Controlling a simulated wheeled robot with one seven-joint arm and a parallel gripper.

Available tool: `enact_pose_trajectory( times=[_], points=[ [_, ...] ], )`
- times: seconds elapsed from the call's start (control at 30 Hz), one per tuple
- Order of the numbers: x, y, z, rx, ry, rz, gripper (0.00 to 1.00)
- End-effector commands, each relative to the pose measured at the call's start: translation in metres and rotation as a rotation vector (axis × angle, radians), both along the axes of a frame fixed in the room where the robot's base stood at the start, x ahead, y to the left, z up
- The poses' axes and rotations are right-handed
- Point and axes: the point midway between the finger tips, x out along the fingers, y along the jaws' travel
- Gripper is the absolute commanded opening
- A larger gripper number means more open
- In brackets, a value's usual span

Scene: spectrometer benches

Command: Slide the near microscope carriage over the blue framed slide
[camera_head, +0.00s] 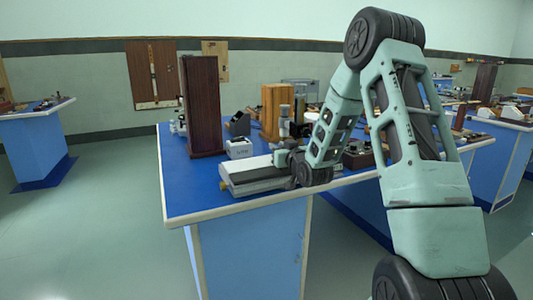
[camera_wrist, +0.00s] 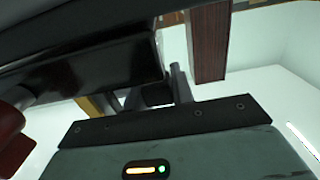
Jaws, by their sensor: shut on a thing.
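The near microscope (camera_head: 284,125) stands at the front of the blue-topped bench, an upright grey column over a pale grey slide base (camera_head: 252,176) with a brass-coloured knob at its left end. My gripper (camera_wrist: 157,88) is at the microscope's lower part, and my wrist hides much of that side in the head view. In the wrist view its two grey fingers are shut on a small dark part of the microscope carriage (camera_wrist: 156,94). A large dark body (camera_wrist: 100,72) fills the upper left of that view. I cannot make out the blue framed slide.
On the bench (camera_head: 177,193), a tall dark wooden case (camera_head: 202,105), a small white box (camera_head: 239,149) and an orange-brown wooden case (camera_head: 275,110) stand behind the slide base. More instruments lie to the right behind my arm. The floor at left is clear.

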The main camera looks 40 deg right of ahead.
Motion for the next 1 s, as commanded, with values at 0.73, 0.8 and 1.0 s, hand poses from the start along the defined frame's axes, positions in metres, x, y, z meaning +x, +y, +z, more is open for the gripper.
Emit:
enact_pose_trajectory(
  times=[0.73, 0.8, 1.0],
  points=[
    [-0.001, -0.005, 0.0, 0.0, 0.0, 0.001, 0.45],
    [-0.002, -0.005, 0.0, 0.0, 0.0, 0.001, 0.45],
    [-0.021, 0.001, -0.001, 0.0, 0.001, 0.001, 0.45]
  ],
)
